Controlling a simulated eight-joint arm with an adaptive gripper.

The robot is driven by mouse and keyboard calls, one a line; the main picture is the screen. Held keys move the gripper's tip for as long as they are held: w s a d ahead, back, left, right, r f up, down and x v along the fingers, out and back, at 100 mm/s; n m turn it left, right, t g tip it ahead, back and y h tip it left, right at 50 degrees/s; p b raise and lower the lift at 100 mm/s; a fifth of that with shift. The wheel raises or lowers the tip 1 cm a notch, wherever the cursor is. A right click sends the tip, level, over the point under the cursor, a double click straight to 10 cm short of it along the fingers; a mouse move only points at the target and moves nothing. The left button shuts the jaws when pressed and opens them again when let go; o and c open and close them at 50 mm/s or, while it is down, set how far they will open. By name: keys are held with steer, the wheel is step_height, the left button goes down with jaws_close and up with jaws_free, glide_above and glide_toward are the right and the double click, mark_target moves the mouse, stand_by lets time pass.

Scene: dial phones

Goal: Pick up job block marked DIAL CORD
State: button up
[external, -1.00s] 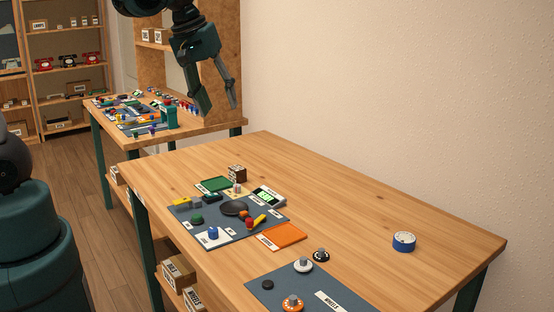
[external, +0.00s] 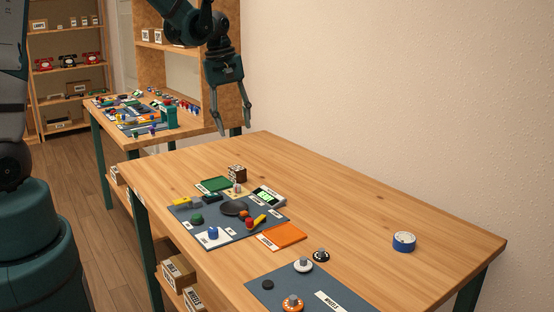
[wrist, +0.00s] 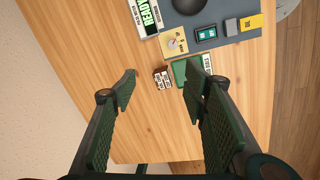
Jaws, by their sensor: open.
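A small dark brown block with white labels (external: 237,173) stands near the far edge of the near table, beside the green tray (external: 214,184). Its lettering is too small to read. In the wrist view the block (wrist: 162,79) shows between my fingertips, with the green tray (wrist: 180,73) just to its right. My gripper (external: 235,129) is open and empty, with its fingers pointing down, well above the table. In the wrist view my gripper (wrist: 160,80) has its fingers spread wide.
A blue-grey mat (external: 184,215) with several phone parts lies in front of the block. A lit READY device (external: 267,197) and an orange tray (external: 283,236) are close by. The table's back right is clear.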

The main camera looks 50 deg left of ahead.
mark_target(237, 167)
steer(key=w+a+f+n, duration=0.1)
steer(key=a+f, duration=0.1)
steer(key=f, duration=0.1)
steer(key=w+a+f+n+g, duration=0.1)
steer(key=a+f, duration=0.1)
steer(key=f, duration=0.1)
steer(key=w+a+f+n, duration=0.1)
steer(key=a+f, duration=0.1)
steer(key=f, duration=0.2)
steer(key=shift+w+a+n+h, duration=0.25)
steer(key=shift+w+n+h, duration=0.1)
steer(key=shift+n+h, duration=0.05)
steer(key=shift+w+a+f+g, duration=0.1)
steer(key=shift+a+f+g, duration=0.2)
steer(key=shift+f, duration=0.2)
steer(key=shift+d+f, duration=0.2)
steer(key=shift+f, duration=1.1)
steer(key=shift+w+d+f+b, duration=0.1)
steer(key=shift+d+f+b, duration=0.1)
steer(key=shift+f, duration=1.1)
steer(key=shift+d+f+b, duration=0.15)
steer(key=shift+f, duration=1.1)
steer(key=shift+c, duration=0.6)
